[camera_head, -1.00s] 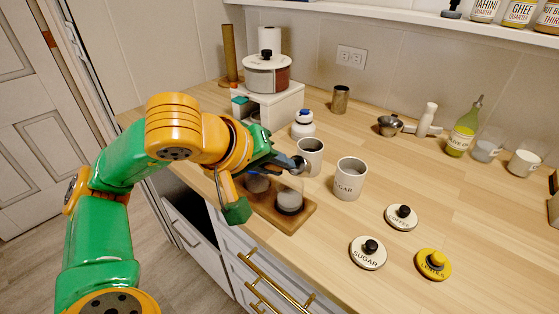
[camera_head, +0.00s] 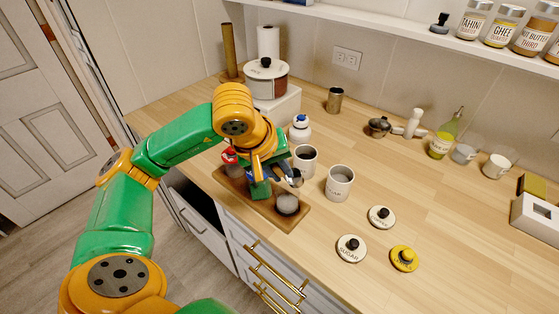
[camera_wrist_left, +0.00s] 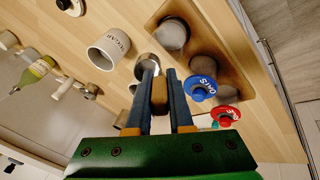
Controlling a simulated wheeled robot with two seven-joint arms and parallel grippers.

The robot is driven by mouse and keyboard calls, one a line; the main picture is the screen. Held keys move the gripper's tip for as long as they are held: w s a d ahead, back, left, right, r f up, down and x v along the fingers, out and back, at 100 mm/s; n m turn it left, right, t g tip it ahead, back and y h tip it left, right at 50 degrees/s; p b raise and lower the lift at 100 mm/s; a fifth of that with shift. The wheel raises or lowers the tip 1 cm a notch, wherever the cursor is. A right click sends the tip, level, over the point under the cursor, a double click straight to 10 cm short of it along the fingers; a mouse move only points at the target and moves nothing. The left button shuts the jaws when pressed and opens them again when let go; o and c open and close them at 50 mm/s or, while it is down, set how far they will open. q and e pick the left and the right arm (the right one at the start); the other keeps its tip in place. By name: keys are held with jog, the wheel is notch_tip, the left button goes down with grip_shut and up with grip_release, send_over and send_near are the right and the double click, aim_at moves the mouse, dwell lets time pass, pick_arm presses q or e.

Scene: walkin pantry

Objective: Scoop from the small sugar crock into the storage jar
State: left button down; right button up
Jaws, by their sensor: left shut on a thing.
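The white crock marked SUGAR (camera_head: 339,183) stands open on the counter; it also shows in the wrist view (camera_wrist_left: 107,49). A glass jar with pale contents (camera_head: 287,204) stands open on the wooden tray (camera_head: 291,221). My left gripper (camera_head: 279,177) points down over the tray, shut on the handle of a metal scoop (camera_head: 296,178). The scoop's bowl (camera_wrist_left: 147,65) is between the jar and the crocks; what it holds is hidden. A second open crock (camera_head: 305,159) stands behind it, label hidden. My right gripper is not in view.
Lids marked SUGAR (camera_head: 351,248) and COFFEE (camera_head: 381,217) and a yellow lid (camera_head: 404,258) lie at the right front. A red-lidded jar (camera_head: 229,157) is close behind my gripper. The right counter is mostly clear.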

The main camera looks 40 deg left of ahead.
pick_arm(q)
jog(key=shift+w+r+g+p, duration=0.25)
jog(key=shift+g+p, duration=0.4)
jog(key=shift+p, duration=0.75)
jog(key=shift+w+r+g+p, duration=0.15)
jog(key=shift+r+g+p, duration=0.4)
jog(key=shift+p, duration=0.8)
jog(key=shift+w+r+g+p, duration=0.2)
jog(key=shift+g+p, duration=0.6)
jog(key=shift+p, duration=0.6)
jog(key=shift+w+g+p, duration=0.15)
jog(key=shift+g+p, duration=0.25)
jog(key=shift+p, duration=0.15)
jog(key=shift+f, duration=0.15)
jog(key=shift+r+p, duration=0.95)
jog(key=shift+r, duration=2.05)
